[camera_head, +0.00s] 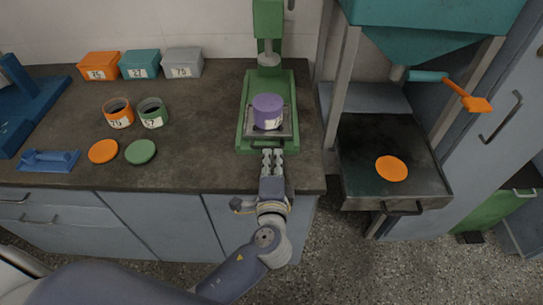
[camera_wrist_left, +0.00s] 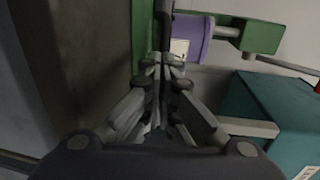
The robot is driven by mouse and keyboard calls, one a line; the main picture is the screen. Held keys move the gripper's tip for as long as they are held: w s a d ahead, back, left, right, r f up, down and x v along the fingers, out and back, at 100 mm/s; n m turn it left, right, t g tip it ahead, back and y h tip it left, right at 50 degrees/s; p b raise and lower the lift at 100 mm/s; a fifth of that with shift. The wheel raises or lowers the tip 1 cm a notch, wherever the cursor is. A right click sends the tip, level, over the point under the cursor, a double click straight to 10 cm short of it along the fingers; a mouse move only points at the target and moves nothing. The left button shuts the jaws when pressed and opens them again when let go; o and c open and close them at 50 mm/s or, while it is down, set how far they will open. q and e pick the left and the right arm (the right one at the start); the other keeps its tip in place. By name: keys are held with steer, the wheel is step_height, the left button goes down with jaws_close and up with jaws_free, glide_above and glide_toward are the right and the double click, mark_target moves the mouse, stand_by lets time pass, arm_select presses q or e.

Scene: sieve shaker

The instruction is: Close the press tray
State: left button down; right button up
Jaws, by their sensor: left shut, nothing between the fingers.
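The green press (camera_head: 267,85) stands near the right end of the dark counter. Its press tray (camera_head: 285,128), a grey plate, is at the front of the green base and carries a purple jar (camera_head: 267,108) with a white label. The jar sits forward of the press head (camera_head: 269,60). My left gripper (camera_head: 273,154) is shut and empty at the front edge of the press, right by the tray's front. In the left wrist view the shut fingers (camera_wrist_left: 163,62) point toward the press, with the purple jar (camera_wrist_left: 192,38) just beyond. Contact cannot be told. My right gripper is out of view.
Orange, teal and grey boxes (camera_head: 183,64) stand along the wall. Two open jars (camera_head: 119,114) and two lids (camera_head: 141,151) lie left of the press. Right of the counter, a pulled-out drawer (camera_head: 365,165) holds an orange disc (camera_head: 391,168) under a teal hopper (camera_head: 430,45).

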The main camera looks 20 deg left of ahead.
mark_target(273, 136)
arm_select(q)
steer(key=x, duration=0.5)
steer(key=r+x, duration=0.1)
steer(key=x, duration=0.1)
steer(key=shift+w+a+f, duration=0.1)
steer(key=shift+w, duration=0.3)
steer(key=shift+w+a, duration=0.1)
steer(key=shift+w, duration=0.2)
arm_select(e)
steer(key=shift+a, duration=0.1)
arm_select(q)
steer(key=shift+s, duration=0.15)
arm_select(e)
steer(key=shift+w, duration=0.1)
